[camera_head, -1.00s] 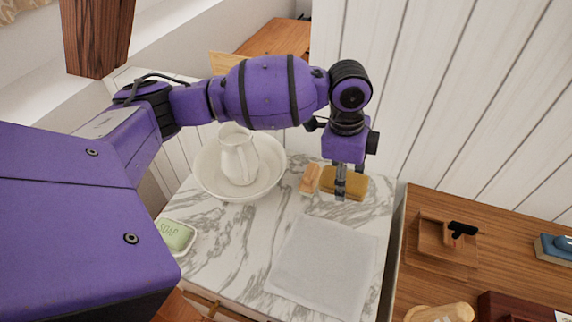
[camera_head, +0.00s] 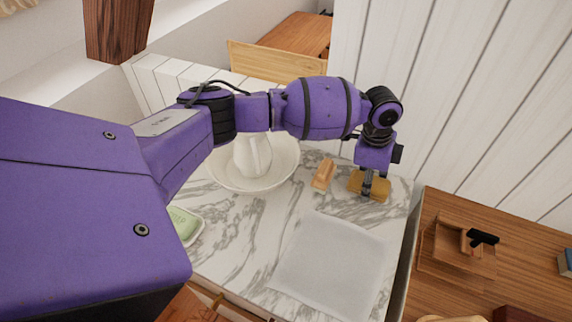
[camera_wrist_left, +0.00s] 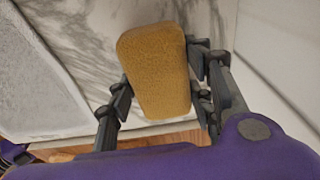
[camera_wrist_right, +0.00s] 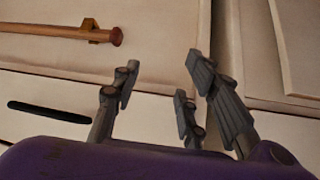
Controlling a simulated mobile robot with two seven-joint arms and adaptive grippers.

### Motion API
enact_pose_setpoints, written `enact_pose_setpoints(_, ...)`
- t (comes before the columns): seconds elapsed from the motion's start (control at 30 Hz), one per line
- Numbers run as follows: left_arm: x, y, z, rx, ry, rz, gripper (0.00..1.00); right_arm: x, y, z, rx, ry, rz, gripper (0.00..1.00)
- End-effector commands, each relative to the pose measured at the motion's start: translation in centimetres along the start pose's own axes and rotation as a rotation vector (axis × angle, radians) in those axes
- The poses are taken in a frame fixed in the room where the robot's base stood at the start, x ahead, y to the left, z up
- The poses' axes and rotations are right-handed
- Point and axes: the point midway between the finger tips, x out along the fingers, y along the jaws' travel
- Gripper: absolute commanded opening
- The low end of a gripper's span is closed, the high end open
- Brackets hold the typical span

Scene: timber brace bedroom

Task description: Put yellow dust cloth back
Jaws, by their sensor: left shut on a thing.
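The yellow dust cloth (camera_head: 370,186) looks like a folded, thick mustard-yellow block at the back right of the marble top. My left gripper (camera_head: 373,182) is shut on it from above, with fingers on both of its long sides. The left wrist view shows the cloth (camera_wrist_left: 156,72) between the fingers (camera_wrist_left: 160,92). I cannot tell if it touches the marble. My right gripper (camera_wrist_right: 155,95) shows only in the right wrist view, with its fingers apart and nothing between them, facing pale panels and a wooden rod.
A wooden brush-like block (camera_head: 324,175) stands just left of the cloth. A white basin (camera_head: 225,180) with a pitcher (camera_head: 254,157) is farther left, and a soap dish (camera_head: 187,224) is at the front left. A grey-white cloth (camera_head: 332,265) lies flat in front. A wooden desk (camera_head: 415,285) is at the right.

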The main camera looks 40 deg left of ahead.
Motion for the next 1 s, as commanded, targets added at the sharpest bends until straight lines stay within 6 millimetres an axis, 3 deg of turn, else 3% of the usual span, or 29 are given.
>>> enact_pose_setpoints(0.3, 0.4, 0.0, 0.0, -0.001, 0.001, 0.001, 0.15, -0.3, 0.1, 0.7, 0.002, -0.012, 0.003, 0.4)
enact_pose_setpoints(0.33, 0.4, 0.0, 0.0, 0.0, 0.001, 0.0, 0.52, -0.4, 0.1, 0.8, 0.002, -0.013, 0.003, 0.4)
enact_pose_setpoints(0.47, 0.4, 0.0, 0.1, 0.0, 0.0, 0.001, 0.67, -0.4, 0.2, 0.9, 0.002, -0.016, 0.004, 0.4)
enact_pose_setpoints(0.8, 0.0, 0.0, 0.0, 0.0, 0.001, -0.001, 0.67, -0.3, 0.1, 0.7, 0.001, -0.012, 0.003, 0.4)
enact_pose_setpoints(1.0, -2.8, -0.1, -0.1, 0.002, 0.002, -0.004, 0.67, -0.1, 0.1, -0.2, 0.0, 0.003, 0.001, 0.4)
